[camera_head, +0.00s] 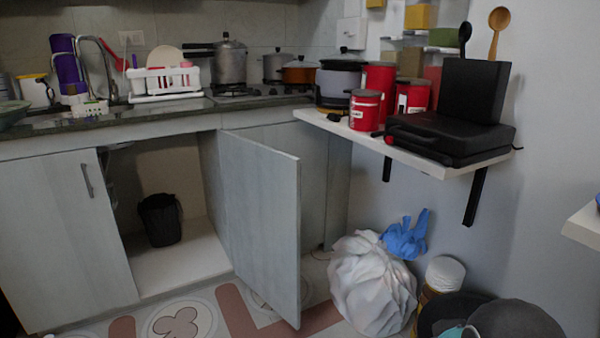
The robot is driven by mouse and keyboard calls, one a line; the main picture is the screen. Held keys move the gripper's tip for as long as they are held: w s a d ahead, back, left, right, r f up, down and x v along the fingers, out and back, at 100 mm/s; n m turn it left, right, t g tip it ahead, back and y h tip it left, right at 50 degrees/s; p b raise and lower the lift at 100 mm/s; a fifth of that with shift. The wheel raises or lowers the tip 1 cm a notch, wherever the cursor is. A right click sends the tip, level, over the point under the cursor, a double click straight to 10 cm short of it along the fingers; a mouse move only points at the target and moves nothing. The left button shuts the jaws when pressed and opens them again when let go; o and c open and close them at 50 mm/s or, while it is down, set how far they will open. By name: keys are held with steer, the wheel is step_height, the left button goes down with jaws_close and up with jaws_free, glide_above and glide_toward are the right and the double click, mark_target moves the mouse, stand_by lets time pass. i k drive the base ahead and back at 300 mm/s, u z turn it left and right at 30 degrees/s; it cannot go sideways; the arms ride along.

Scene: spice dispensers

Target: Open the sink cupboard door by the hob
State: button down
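The sink cupboard door (262,220) by the hob stands swung wide open, jutting out from the counter front toward me. Its hinge side is on the right of the opening, under the hob (245,97). The open cupboard (180,262) shows a pale floor and a dark bin (160,219) inside. The other cupboard door (70,235), on the left, is closed and has a vertical metal handle (87,180). No handle shows on the visible face of the open door. My gripper is not in view.
A white wall shelf (410,150) with red tins and a black appliance juts out at right. A white bag (372,285), a blue bag (407,236) and dark round items (515,322) stand on the floor at right. Patterned floor (180,322) shows before the opening.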

mark_target(264, 184)
steer(key=u, duration=0.5)
steer(key=i, duration=0.5)
steer(key=u, duration=0.3)
